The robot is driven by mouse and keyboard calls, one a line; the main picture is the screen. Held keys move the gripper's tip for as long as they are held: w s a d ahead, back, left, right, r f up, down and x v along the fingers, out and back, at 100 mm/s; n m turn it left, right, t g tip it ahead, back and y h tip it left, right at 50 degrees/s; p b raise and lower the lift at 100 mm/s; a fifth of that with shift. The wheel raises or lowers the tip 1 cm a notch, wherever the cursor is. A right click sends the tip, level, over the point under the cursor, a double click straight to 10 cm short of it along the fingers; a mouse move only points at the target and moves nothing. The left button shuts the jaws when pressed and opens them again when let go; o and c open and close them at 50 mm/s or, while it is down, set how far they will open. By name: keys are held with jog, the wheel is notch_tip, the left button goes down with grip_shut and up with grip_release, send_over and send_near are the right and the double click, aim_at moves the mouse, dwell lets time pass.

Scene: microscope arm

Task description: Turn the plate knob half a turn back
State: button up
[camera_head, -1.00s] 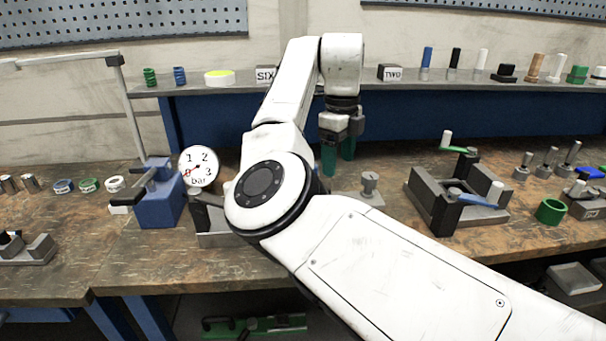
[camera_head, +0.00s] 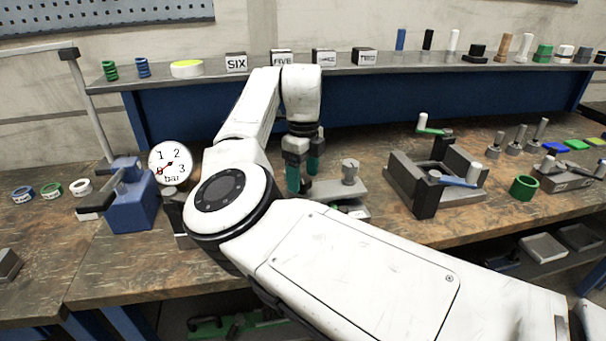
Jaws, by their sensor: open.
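A grey metal knob (camera_head: 350,171) stands on a flat grey plate (camera_head: 330,190) on the bench, right of the middle of the arm. I take this to be the plate knob. My gripper (camera_head: 303,176) hangs pointing down with green fingertips, just left of the knob in the picture, over or beside the plate's left end. It is open, with nothing seen between the fingers. I cannot tell how far it is from the plate in depth.
A blue press (camera_head: 130,203) and a round gauge (camera_head: 170,163) stand left of my arm. A dark frame with blue and green handles (camera_head: 430,185) stands to the right, near a green ring (camera_head: 523,188). A shelf (camera_head: 380,70) with small blocks and pegs runs behind.

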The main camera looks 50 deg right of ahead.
jog(key=shift+f, duration=0.3)
jog(key=shift+c, duration=0.4)
jog(key=c, duration=1)
